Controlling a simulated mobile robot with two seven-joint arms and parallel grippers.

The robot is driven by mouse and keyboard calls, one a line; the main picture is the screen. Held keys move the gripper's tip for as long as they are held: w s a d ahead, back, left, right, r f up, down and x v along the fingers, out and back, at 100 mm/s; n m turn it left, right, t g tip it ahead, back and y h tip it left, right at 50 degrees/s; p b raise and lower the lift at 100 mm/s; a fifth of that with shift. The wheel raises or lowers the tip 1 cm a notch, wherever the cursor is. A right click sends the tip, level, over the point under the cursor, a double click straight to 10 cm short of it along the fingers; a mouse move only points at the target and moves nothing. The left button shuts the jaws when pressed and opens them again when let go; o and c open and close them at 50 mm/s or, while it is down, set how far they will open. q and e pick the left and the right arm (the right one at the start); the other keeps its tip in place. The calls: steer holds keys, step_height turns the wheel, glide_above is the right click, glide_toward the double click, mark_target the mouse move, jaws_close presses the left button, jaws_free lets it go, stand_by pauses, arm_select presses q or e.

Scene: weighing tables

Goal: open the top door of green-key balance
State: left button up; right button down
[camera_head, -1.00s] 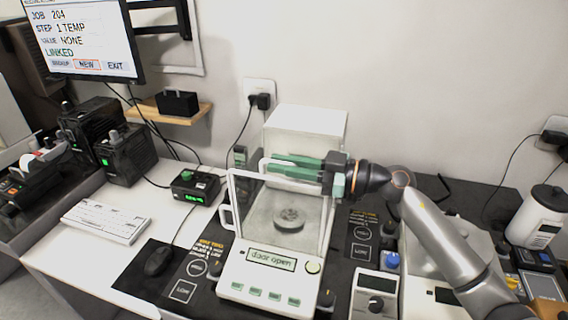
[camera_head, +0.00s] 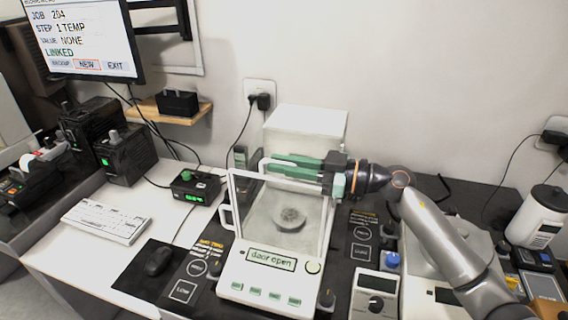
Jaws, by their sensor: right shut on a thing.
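The green-key balance (camera_head: 235,280) stands on the dark mat, with a row of green keys along its front and a display (camera_head: 271,260) reading "door open". Its glass draft shield has a white frame, and a round pan (camera_head: 289,219) shows inside. My right gripper (camera_head: 276,165) comes in from the right with green fingers lying level over the top of the shield. It is shut on the white top door handle (camera_head: 264,166) at the upper left of the shield; the exact contact is partly hidden by the fingers. My left gripper is not in view.
A white box (camera_head: 305,122) stands behind the balance. A small black device with a green knob (camera_head: 194,188), a mouse (camera_head: 158,261) and a keyboard (camera_head: 105,221) lie left.

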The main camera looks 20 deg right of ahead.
mark_target(304, 136)
steer(key=shift+w+d, duration=0.35)
steer(key=shift+w, duration=0.2)
steer(key=w+d, duration=0.2)
steer(key=w, duration=0.2)
steer(key=w+d, duration=0.3)
steer(key=w, duration=0.1)
steer(key=w+d, duration=0.3)
steer(key=w, duration=0.1)
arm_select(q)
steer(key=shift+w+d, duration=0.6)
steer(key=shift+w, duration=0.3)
arm_select(e)
steer(key=shift+w+d, duration=0.4)
steer(key=shift+w, duration=0.15)
steer(key=c, duration=0.9)
jaws_free()
steer(key=shift+s+d, duration=0.1)
steer(key=shift+d, duration=0.05)
arm_select(q)
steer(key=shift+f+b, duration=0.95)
steer(key=shift+b, duration=0.05)
arm_select(e)
steer(key=v, duration=1.2)
steer(key=shift+s, duration=0.1)
